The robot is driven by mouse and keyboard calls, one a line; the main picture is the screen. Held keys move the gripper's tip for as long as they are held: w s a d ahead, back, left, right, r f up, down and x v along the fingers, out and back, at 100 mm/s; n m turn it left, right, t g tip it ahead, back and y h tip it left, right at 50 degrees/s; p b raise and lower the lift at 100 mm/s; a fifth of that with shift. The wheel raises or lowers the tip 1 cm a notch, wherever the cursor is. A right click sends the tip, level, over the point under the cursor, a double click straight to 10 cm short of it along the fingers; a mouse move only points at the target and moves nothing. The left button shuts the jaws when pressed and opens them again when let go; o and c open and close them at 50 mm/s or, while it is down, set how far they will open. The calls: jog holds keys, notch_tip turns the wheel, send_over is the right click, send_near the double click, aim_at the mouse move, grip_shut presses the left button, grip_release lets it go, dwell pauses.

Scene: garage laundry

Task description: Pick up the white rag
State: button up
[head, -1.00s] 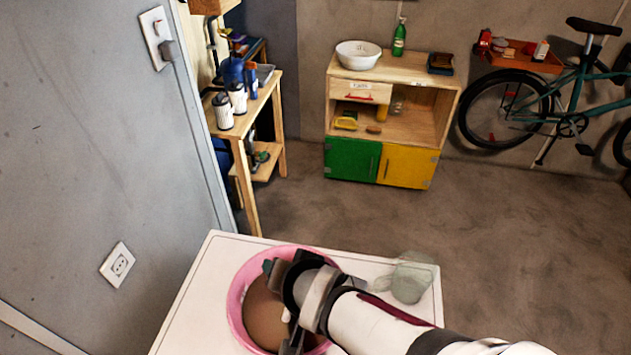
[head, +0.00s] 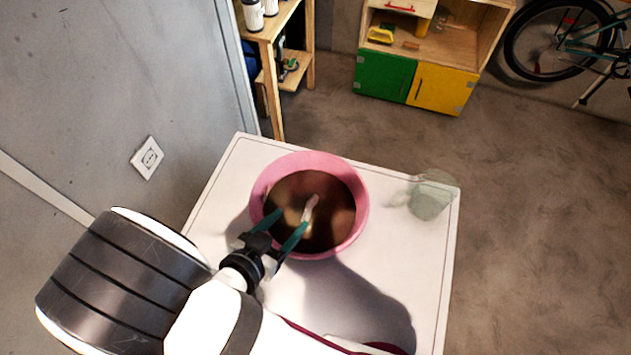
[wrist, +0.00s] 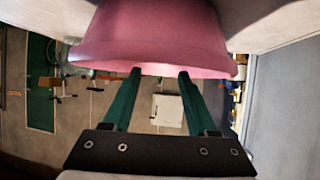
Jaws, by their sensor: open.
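A pink basin (head: 361,205) stands on the white table top and holds brown, dark liquid (head: 330,230). A small whitish strip (head: 310,206) shows in the liquid near the basin's middle; it may be part of the white rag, but I cannot tell for sure. My gripper (head: 290,224) is open and empty, its two green fingers apart at the basin's near left rim. In the wrist view, the fingers (wrist: 159,75) point at the outside of the pink basin (wrist: 150,35), with nothing between them.
A translucent greenish container (head: 432,197) stands at the table's right edge. A wooden shelf and a green-and-yellow cabinet (head: 412,84) stand beyond, with open floor between.

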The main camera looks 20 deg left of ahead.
aim_at(309, 206)
jog(key=x, duration=0.7)
jog(key=shift+s+d+f, duration=0.15)
jog(key=shift+d+f, duration=0.05)
jog(key=shift+d, duration=0.15)
grip_shut()
